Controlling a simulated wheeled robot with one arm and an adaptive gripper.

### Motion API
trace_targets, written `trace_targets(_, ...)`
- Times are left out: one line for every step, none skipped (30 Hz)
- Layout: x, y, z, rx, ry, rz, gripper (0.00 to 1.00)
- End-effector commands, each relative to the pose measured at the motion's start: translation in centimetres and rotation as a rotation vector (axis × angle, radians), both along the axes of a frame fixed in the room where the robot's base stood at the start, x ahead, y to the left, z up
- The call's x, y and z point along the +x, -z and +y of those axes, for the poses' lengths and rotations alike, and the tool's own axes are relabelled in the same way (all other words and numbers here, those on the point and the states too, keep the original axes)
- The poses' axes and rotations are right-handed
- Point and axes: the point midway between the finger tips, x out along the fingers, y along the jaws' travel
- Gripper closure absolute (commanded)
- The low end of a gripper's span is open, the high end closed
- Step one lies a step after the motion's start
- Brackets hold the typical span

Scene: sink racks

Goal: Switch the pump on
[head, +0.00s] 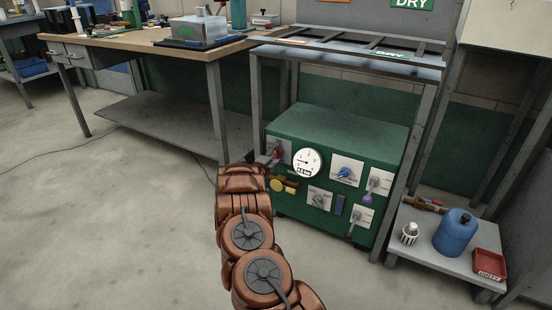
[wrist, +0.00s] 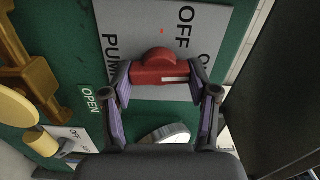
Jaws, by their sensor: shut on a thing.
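The pump switch is a red knob (wrist: 160,68) on a grey plate (wrist: 122,28) marked PUMP, OFF and a partly hidden second label. In the wrist view the knob's long grip lies across the picture, with a white stripe on its right half. My gripper (wrist: 160,77) is shut on the knob, one finger at each end of it. In the head view the plate (head: 285,146) is at the upper left of the green machine (head: 340,125), and my gripper (head: 268,161) covers part of it.
A round gauge (head: 308,163) sits right of the pump plate, with several other switches beyond. A yellow handle (head: 280,186) is just below my gripper. A low shelf at right holds a blue container (head: 454,233) and a red tray (head: 489,264). Open floor lies at left.

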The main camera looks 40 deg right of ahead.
Motion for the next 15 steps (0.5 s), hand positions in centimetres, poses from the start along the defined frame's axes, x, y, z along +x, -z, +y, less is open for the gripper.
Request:
trace_targets(-0.02,0.30,0.03,0.007,0.001,-0.021,0.76)
trace_targets(-0.04,0.30,0.01,0.011,0.001,-0.033,0.76)
trace_targets(-0.06,0.30,-0.02,0.015,0.001,-0.048,0.76)
trace_targets(-0.08,0.28,-0.05,0.018,0.002,-0.058,0.76)
trace_targets(-0.11,0.28,-0.06,0.021,0.002,-0.068,0.76)
trace_targets(-0.10,0.26,-0.06,0.024,0.002,-0.077,0.76)
trace_targets(-0.10,0.25,-0.06,0.027,0.002,-0.085,0.76)
trace_targets(-0.10,0.22,-0.06,0.029,0.002,-0.090,0.76)
trace_targets(-0.09,0.21,-0.05,0.031,0.002,-0.098,0.76)
trace_targets(-0.08,0.20,-0.04,0.033,0.002,-0.102,0.76)
trace_targets(-0.07,0.19,-0.03,0.033,0.001,-0.105,0.76)
trace_targets(-0.07,0.16,-0.03,0.034,0.001,-0.108,0.76)
trace_targets(-0.07,0.16,-0.03,0.035,0.001,-0.110,0.76)
trace_targets(-0.07,0.15,-0.03,0.035,0.001,-0.112,0.76)
trace_targets(-0.07,0.13,-0.03,0.036,0.001,-0.112,0.76)
